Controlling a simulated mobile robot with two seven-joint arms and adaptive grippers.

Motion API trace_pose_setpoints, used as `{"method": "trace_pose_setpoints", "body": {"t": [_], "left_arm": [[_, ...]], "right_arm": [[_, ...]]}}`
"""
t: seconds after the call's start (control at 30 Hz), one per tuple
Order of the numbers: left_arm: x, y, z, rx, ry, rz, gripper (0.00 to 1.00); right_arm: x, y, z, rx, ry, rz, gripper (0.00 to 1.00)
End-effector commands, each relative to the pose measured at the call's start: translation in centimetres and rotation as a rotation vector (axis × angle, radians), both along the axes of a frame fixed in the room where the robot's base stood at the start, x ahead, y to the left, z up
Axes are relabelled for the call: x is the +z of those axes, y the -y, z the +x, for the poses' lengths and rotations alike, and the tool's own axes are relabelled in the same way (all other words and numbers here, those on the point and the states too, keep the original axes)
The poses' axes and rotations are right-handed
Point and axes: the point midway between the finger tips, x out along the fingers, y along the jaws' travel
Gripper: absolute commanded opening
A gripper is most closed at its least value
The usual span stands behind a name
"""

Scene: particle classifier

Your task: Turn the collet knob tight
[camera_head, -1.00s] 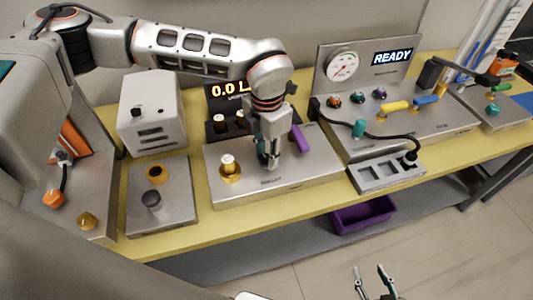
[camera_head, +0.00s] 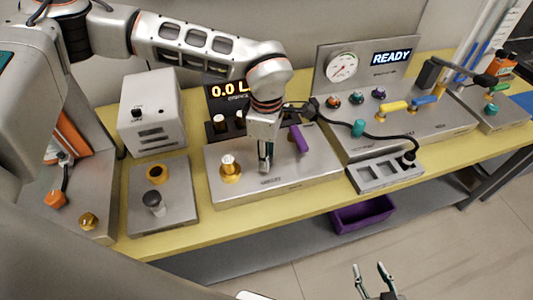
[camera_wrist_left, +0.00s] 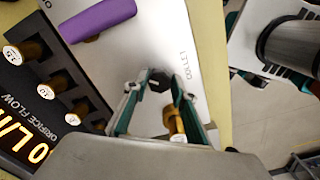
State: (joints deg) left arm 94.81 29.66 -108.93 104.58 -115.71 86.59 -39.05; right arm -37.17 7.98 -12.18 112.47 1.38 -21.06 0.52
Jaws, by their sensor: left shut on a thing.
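The collet plate (camera_head: 295,185) is a grey metal block on the yellow bench, marked "COLLET" in the left wrist view. My left gripper (camera_head: 265,165) points down at it, between a brass fitting (camera_head: 230,170) and a purple handle (camera_head: 299,139). In the left wrist view, my left gripper's (camera_wrist_left: 156,80) fingertips are closed around a small dark knob (camera_wrist_left: 158,84), taken as the collet knob. The fingers hide most of it in the head view. My right gripper (camera_head: 372,272) is at the bottom of the head view, fingers apart, empty, away from the bench.
A flow display (camera_head: 232,92) stands behind the plate. A panel with a gauge (camera_head: 342,66) and "READY" sign is to the right, with a black cable (camera_head: 372,134) running across it. A slotted grey tray (camera_head: 392,173) sits at the front edge.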

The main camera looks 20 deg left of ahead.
Motion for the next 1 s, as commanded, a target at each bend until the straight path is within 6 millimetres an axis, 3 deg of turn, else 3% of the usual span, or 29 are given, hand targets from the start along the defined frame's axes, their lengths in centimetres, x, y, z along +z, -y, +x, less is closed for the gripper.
{"method": "trace_pose_setpoints", "body": {"t": [0.6, 1.0], "left_arm": [[0.3, 0.0, 0.1, -0.563, 0.006, 0.000, 0.04], [0.3, 0.0, 0.0, -0.777, 0.005, -0.002, 0.04]], "right_arm": [[1.2, 0.0, 0.1, 0.000, 0.004, 0.000, 0.40], [1.6, 0.0, 0.2, 0.000, 0.004, 0.000, 0.40]]}}
